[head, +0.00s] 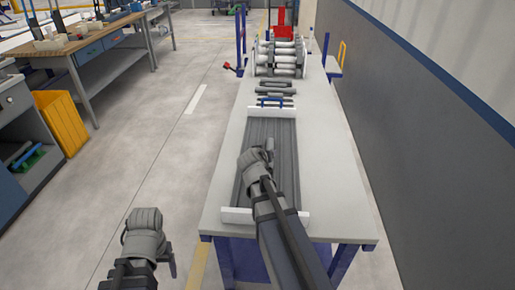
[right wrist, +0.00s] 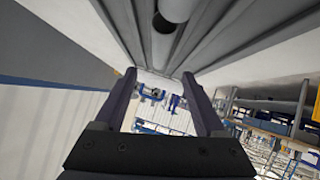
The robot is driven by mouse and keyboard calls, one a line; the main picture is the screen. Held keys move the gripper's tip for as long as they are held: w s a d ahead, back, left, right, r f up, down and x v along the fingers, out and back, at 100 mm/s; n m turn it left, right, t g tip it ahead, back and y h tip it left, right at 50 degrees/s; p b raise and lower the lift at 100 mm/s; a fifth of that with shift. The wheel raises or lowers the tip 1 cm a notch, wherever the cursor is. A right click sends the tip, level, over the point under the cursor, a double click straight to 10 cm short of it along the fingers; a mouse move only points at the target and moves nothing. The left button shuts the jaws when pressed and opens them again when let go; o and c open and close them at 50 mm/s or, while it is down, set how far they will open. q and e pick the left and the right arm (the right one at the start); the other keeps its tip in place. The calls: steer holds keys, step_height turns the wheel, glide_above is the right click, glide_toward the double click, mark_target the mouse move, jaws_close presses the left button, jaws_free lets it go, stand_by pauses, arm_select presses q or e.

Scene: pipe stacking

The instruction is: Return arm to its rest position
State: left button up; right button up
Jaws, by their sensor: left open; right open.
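My left gripper (head: 170,265) is at the lower left of the head view, over the floor and apart from the table; it is open and no object shows in it. My right arm reaches over the tray of grey pipes, and my right gripper (head: 268,150) is above that tray, mostly hidden behind its wrist. In the right wrist view its two fingers (right wrist: 160,78) are spread apart with nothing between them. The grey pipes (head: 286,150) lie lengthwise between the tray's white end pieces (head: 238,216). Pipes (right wrist: 163,45) also show at the top of the right wrist view.
The long grey table (head: 340,190) has free room right of the tray. A rack of pipes (head: 281,58) stands at its far end, with several short dark pieces (head: 275,89) before it. A wall (head: 420,130) runs along the right. The floor (head: 150,130) at left is open.

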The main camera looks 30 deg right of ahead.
steer(key=s+a+r+n+g+y+p, duration=0.2)
steer(key=s+a+p, duration=0.4)
steer(key=a, duration=0.4)
steer(key=s+a+r+n+g+y+p, duration=0.2)
steer(key=s+a+p, duration=0.4)
steer(key=a, duration=0.5)
steer(key=s+a+r+n+g+y+p, duration=0.2)
steer(key=s+a+r+n+g+p, duration=0.2)
steer(key=s+a+p, duration=0.3)
steer(key=s+a+r, duration=0.1)
steer(key=s+a, duration=0.1)
steer(key=a, duration=0.2)
steer(key=shift+s+r+n+g, duration=0.25)
steer(key=shift+r+n+g, duration=0.05)
